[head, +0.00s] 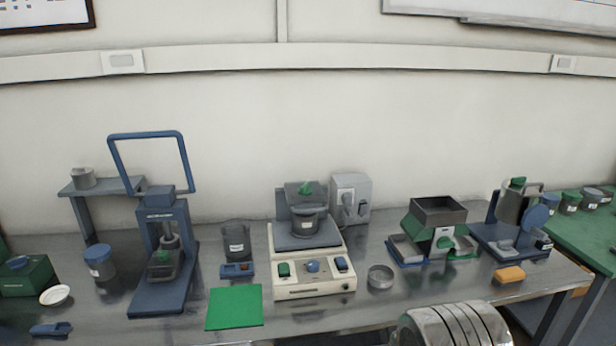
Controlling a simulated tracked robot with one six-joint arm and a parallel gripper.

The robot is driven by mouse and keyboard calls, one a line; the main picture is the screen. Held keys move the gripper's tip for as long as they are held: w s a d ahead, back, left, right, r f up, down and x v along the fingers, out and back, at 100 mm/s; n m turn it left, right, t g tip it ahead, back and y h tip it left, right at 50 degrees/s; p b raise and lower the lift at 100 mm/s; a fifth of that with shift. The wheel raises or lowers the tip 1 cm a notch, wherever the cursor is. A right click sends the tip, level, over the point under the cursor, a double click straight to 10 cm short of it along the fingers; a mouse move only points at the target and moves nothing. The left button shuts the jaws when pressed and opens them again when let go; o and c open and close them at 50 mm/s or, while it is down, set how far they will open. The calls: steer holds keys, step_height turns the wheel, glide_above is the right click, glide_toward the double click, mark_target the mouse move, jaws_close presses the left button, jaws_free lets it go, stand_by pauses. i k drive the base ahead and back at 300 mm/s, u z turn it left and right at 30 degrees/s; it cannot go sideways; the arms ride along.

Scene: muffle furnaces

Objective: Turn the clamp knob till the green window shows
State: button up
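In the head view, a cream and grey machine (313,284) stands at the middle of the bench. A dark grey jar (308,222) sits on its upper plate, with a green knob-like part (306,187) above it. The machine's front panel carries a green knob (284,270), a blue knob (313,266) and a dark blue switch (342,264). I cannot tell for certain which part is the clamp knob. I cannot make out a green window at this size. My gripper is not in view.
A blue press (163,255) stands to the left, a green mat (234,307) in front. A shallow metal dish (380,276) lies right of the machine. Further right are a green and grey splitter (435,230), an orange block (509,275) and another blue-based device (512,235). A grey box (351,198) stands behind.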

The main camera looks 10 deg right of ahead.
mark_target(305, 191)
steer(key=u, duration=0.05)
steer(key=i, duration=1)
